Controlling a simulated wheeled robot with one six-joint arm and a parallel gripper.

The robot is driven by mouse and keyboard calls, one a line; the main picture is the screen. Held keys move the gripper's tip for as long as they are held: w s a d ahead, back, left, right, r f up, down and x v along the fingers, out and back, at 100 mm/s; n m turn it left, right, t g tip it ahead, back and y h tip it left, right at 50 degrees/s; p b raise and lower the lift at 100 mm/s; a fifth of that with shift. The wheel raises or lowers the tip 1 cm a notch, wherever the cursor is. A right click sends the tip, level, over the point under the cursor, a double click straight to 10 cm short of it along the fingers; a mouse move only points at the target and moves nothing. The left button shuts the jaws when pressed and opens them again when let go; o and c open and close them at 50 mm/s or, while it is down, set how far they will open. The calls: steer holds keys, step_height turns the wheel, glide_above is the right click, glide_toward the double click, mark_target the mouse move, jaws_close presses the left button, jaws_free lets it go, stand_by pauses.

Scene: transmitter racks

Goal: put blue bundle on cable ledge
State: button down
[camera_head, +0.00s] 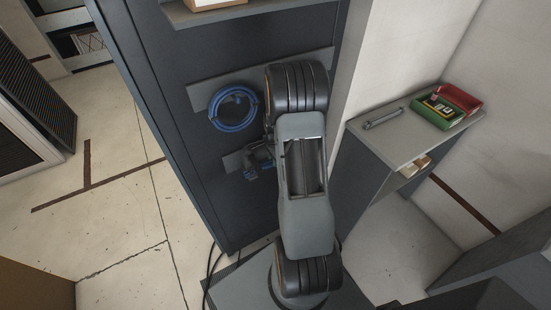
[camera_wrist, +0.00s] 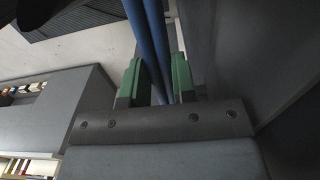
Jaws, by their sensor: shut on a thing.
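A coiled blue bundle (camera_head: 235,127) shows in front of the dark rack panel, left of my arm. A grey ledge (camera_head: 207,91) runs across the panel behind it; I cannot tell whether the coil touches it. My gripper (camera_head: 261,155) is just below and right of the coil, partly hidden by my arm. Small blue pieces show at its underside. In the wrist view, my gripper (camera_wrist: 158,78) has its green pads on either side of blue strands (camera_wrist: 155,40) and is shut on them. How the strands join the coil is hidden.
A lower grey ledge (camera_head: 232,162) sits behind my gripper. At right, a grey cabinet top (camera_head: 390,142) bears a metal tool (camera_head: 383,118), a green box (camera_head: 436,113) and a red tray (camera_head: 462,97). Black cables lie at the rack's foot.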

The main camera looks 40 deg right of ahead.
steer(key=c, duration=0.9)
jaws_free()
steer(key=shift+r, duration=0.15)
steer(key=shift+r+p, duration=0.35)
steer(key=shift+p, duration=0.05)
steer(key=shift+r+b, duration=0.45)
steer(key=shift+r, duration=3.45)
